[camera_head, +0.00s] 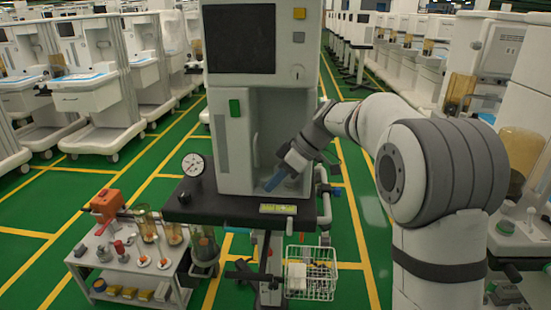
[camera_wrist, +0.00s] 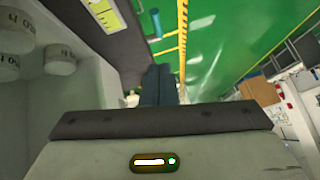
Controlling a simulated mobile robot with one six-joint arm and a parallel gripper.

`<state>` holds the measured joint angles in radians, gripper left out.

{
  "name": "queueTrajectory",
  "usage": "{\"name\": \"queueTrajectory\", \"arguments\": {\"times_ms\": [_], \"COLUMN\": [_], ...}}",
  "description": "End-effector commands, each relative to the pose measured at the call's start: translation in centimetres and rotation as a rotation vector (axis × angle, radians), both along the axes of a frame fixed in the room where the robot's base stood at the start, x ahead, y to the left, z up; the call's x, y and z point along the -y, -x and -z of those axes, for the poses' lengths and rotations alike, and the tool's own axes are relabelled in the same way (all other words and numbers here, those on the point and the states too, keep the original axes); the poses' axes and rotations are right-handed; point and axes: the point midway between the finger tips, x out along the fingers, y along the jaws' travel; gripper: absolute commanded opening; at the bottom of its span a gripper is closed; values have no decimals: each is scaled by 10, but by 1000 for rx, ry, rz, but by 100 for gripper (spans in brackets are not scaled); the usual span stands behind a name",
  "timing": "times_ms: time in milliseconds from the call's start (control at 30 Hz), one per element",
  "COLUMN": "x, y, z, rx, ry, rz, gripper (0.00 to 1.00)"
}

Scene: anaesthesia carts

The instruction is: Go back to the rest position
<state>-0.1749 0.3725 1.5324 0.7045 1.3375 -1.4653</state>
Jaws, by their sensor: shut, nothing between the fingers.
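My gripper (camera_head: 275,180) is at the open front bay of the anaesthesia machine (camera_head: 236,140), just above its black work shelf (camera_head: 230,208). In the wrist view my gripper (camera_wrist: 159,68) has its two dark blue fingers shut together with nothing between them. My arm reaches in from the right, stretched out and bent down at the wrist. The fingertips look apart from the shelf, but the exact gap cannot be told.
A low trolley (camera_head: 125,277) with an orange device (camera_head: 107,203) and several canisters stands at the left. A wire basket (camera_head: 311,280) hangs below the shelf. A round gauge (camera_head: 193,165) stands on the shelf's left end.

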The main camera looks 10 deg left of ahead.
Motion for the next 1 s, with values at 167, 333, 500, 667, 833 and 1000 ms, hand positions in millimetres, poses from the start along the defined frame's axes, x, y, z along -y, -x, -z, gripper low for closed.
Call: {"name": "queueTrajectory", "arguments": {"times_ms": [167, 333, 500, 667, 833, 1000], "x": [42, 91, 136, 175, 206, 223], "y": [37, 85, 136, 185, 231, 257], "z": [-30, -46, -57, -61, -59, -53], "rx": [-68, -136, -174, -188, -185, -178], "ry": [130, 269, 377, 448, 486, 496], "rz": [212, 478, 749, 1006, 1245, 1386], "gripper": [0, 0, 0, 0, 0, 0]}}
